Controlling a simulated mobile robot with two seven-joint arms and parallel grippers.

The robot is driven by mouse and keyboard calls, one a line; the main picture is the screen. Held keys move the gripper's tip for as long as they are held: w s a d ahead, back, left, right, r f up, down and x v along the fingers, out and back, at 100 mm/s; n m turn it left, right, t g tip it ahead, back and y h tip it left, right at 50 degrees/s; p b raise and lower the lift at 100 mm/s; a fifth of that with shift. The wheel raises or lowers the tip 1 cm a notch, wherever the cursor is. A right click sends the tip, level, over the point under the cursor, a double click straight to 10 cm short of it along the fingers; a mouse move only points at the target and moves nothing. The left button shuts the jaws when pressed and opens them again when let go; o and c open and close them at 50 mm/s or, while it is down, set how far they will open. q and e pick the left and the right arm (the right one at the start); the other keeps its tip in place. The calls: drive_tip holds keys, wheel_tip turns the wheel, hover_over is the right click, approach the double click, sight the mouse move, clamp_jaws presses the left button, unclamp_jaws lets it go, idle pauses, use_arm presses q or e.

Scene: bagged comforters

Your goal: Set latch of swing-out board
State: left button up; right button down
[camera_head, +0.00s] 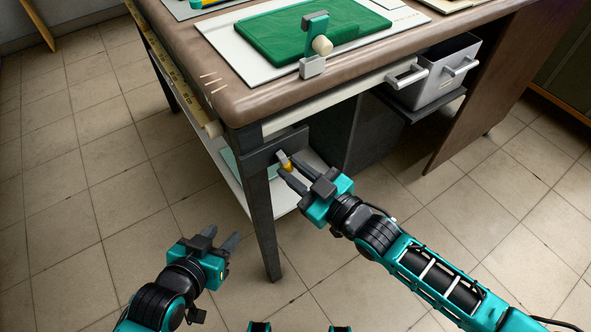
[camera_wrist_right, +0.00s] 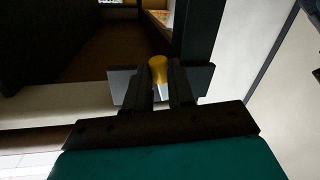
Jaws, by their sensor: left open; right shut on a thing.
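A small latch with a yellow knob (camera_head: 287,166) and a pale grey end sits at a dark bracket (camera_head: 268,152) below the tabletop, beside the table's near leg. My right gripper (camera_head: 288,173) is shut on the yellow knob. In the right wrist view the yellow knob (camera_wrist_right: 158,68) shows between the dark fingers (camera_wrist_right: 167,82), with a grey plate (camera_wrist_right: 122,84) behind them. The fingers hide part of the latch. I cannot tell for sure which part is the swing-out board. My left gripper (camera_head: 221,240) is open and empty, low over the floor, apart from the table.
The brown tabletop (camera_head: 225,95) holds a green block (camera_head: 290,35) on a white sheet with a green and grey clamp (camera_head: 314,45). A grey drawer box (camera_head: 435,78) hangs beneath. The near leg (camera_head: 262,215) stands between my grippers. Tiled floor (camera_head: 90,200) is clear at left.

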use_arm(q)
drive_tip(key=shift+d+r, duration=0.1)
use_arm(e)
drive_tip(key=c, duration=1)
unclamp_jaws()
drive_tip(key=shift+o, duration=0.2)
use_arm(q)
drive_tip(key=shift+s+a+r+p, duration=0.2)
drive_tip(key=shift+a+p, duration=0.2)
drive_tip(key=shift+p, duration=0.35)
use_arm(e)
drive_tip(key=v, duration=1.3)
use_arm(q)
drive_tip(key=r+p, duration=0.1)
drive_tip(key=a+r+p, duration=0.1)
drive_tip(key=p, duration=0.2)
drive_tip(key=shift+s+a+r+y+p, duration=0.2)
drive_tip(key=shift+s+r+y+p, duration=0.1)
drive_tip(key=shift+s+r+y, duration=0.1)
use_arm(e)
drive_tip(key=s+d+f+m+h, duration=0.1)
drive_tip(key=d+f+m+h, duration=0.1)
drive_tip(key=d+m+h, duration=0.2)
drive_tip(key=s+d+f+m+g+h, duration=0.1)
drive_tip(key=s+d+f+m+h, duration=0.1)
drive_tip(key=d+m+h, duration=0.3)
drive_tip(key=shift+d+f+m+h, duration=0.3)
drive_tip(key=shift+d+f+h, duration=0.2)
drive_tip(key=shift+f+h, duration=0.3)
